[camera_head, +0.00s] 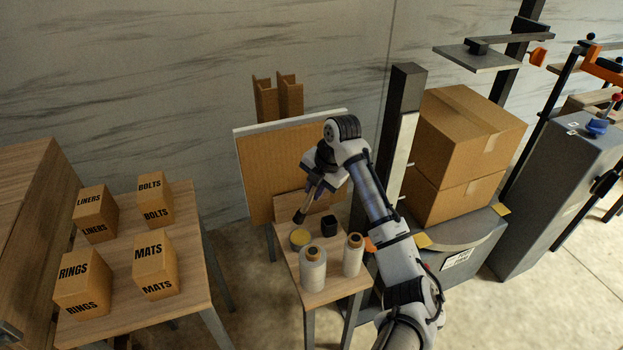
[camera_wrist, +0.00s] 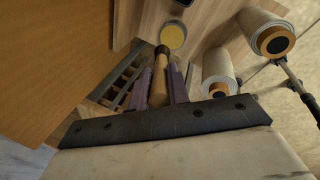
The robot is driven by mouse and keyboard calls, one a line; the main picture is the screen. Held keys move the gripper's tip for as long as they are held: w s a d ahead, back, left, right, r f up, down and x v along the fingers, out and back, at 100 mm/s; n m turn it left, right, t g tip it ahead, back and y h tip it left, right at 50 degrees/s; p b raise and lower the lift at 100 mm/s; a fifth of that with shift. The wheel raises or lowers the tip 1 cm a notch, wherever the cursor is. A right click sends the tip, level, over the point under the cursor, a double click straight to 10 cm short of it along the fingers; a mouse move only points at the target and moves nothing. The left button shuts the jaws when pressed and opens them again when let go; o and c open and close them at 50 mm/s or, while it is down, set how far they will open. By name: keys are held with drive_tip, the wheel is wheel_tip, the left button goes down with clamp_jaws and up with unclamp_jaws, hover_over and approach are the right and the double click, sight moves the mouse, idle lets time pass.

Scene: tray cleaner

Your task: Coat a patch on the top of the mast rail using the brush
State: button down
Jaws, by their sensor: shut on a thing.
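My gripper (camera_head: 313,188) is shut on a brush (camera_head: 300,214) above the small wooden table, bristle end down. In the wrist view the brush's wooden handle (camera_wrist: 159,93) lies between the purple fingers of my gripper (camera_wrist: 160,78), its dark end pointing at a round pot of yellow stuff (camera_wrist: 173,35). This yellow pot (camera_head: 300,238) is just below the brush tip in the head view; I cannot tell whether they touch. A dark upright mast (camera_head: 403,92) with a pale strip, probably the mast rail (camera_head: 403,150), stands right of my gripper, behind my arm.
A black cup (camera_head: 329,224) and two wrapped rolls (camera_head: 312,270) (camera_head: 353,255) crowd the small table (camera_head: 285,258). A brown panel (camera_head: 265,165) stands behind. Stacked cartons (camera_head: 465,130) sit right of the mast. Labelled boxes (camera_head: 155,265) stand on the left table (camera_head: 195,225).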

wheel_tip(320, 180, down, 6)
drive_tip(key=b, duration=0.3)
drive_tip(key=shift+b, duration=0.4)
drive_tip(key=shift+f+b, duration=0.4)
drive_tip(key=shift+f, duration=0.25)
idle(1.7)
drive_tip(key=shift+r+p, duration=2.3)
drive_tip(key=shift+r, duration=1.3)
